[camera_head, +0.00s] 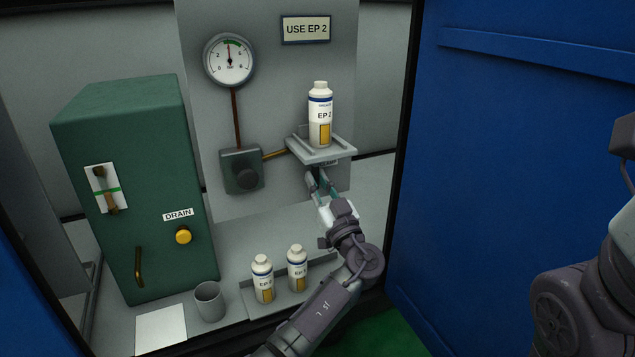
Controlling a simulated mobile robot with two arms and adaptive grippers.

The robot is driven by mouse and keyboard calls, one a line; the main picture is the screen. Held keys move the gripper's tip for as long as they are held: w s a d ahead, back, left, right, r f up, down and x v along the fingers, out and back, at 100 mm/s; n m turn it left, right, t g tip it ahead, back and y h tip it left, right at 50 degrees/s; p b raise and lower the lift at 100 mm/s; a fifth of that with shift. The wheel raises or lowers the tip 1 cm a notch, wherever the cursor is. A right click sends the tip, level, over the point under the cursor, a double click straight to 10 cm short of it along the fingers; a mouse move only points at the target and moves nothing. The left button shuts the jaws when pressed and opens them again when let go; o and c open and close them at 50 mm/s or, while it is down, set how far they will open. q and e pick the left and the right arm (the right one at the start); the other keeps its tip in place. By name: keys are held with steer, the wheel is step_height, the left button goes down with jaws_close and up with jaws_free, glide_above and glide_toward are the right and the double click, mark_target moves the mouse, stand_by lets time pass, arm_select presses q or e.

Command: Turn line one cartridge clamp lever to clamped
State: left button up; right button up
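A white EP 2 bottle-shaped cartridge (320,118) stands upright on a grey holder shelf (326,153) on the back panel. A small dark label (327,162), partly hidden, sits under the shelf's front. My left gripper (321,180) is just below this label, its fingers pointing up toward the shelf's underside. I cannot tell whether the fingers hold anything. No clamp lever shows clearly; the gripper covers that spot. My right arm is at the right edge; its gripper cannot be made out.
A pressure gauge (229,60) and a "USE EP 2" sign (306,29) are above. A green cabinet (140,240) with a yellow drain knob (183,236) stands left. Two bottles (262,278) (297,268), a grey cup (209,300) and a white sheet (161,327) are below. A blue panel (480,150) bounds the right.

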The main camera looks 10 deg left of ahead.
arm_select(q)
steer(key=shift+o, duration=0.9)
steer(key=shift+s+d+f, duration=0.1)
steer(key=shift+s, duration=0.05)
